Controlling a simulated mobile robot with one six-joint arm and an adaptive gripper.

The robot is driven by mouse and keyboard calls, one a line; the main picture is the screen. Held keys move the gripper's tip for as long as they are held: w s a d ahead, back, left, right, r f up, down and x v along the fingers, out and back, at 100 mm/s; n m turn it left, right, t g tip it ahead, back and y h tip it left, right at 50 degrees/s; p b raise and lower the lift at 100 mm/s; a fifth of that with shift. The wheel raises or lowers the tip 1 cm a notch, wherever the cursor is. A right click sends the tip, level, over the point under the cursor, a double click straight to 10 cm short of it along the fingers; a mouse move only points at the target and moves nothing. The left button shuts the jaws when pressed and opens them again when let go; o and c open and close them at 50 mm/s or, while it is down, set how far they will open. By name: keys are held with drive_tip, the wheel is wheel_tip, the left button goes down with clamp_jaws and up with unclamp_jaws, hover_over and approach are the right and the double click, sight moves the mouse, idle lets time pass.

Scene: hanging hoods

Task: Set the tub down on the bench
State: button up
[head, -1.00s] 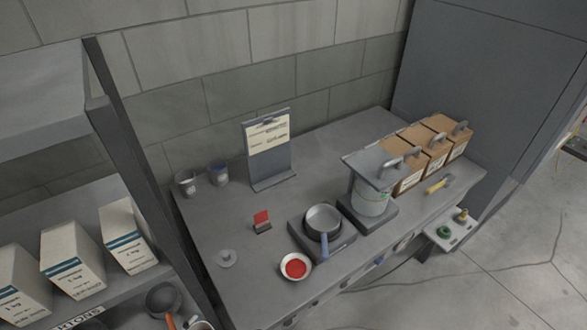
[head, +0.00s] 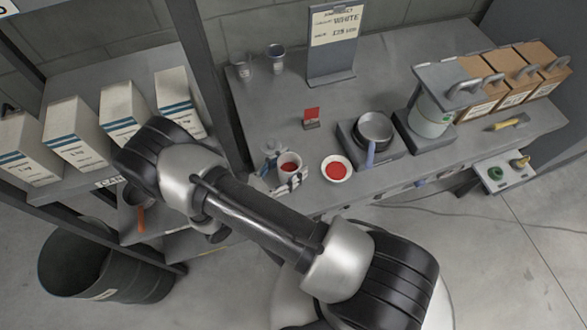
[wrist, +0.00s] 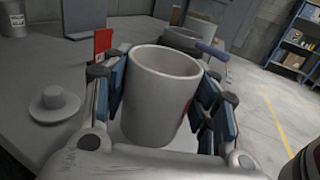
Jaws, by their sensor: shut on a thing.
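In the wrist view the tub (wrist: 160,92) is upright, or nearly so, between the blue pads of my gripper (wrist: 163,105). My gripper is shut on it, one pad on each side. The tub's foot is hidden, so I cannot tell whether it touches the bench top or hangs just above it.
A white dish of red (head: 337,168) stands just right of the tub. A red card on a stand (head: 311,118), a pan (head: 374,130) and a knobbed grey disc (wrist: 55,103) are close by. Boxes (head: 75,135) fill the left shelf.

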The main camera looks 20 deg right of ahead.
sight(298, 167)
drive_tip(key=shift+w+d, duration=0.25)
drive_tip(key=shift+d, duration=0.4)
drive_tip(key=shift+f+b, duration=0.7)
drive_tip(key=shift+f, duration=1)
drive_tip(key=shift+f, duration=0.25)
drive_tip(key=o, duration=0.5)
drive_tip(key=shift+o, duration=0.2)
drive_tip(key=shift+r, duration=0.15)
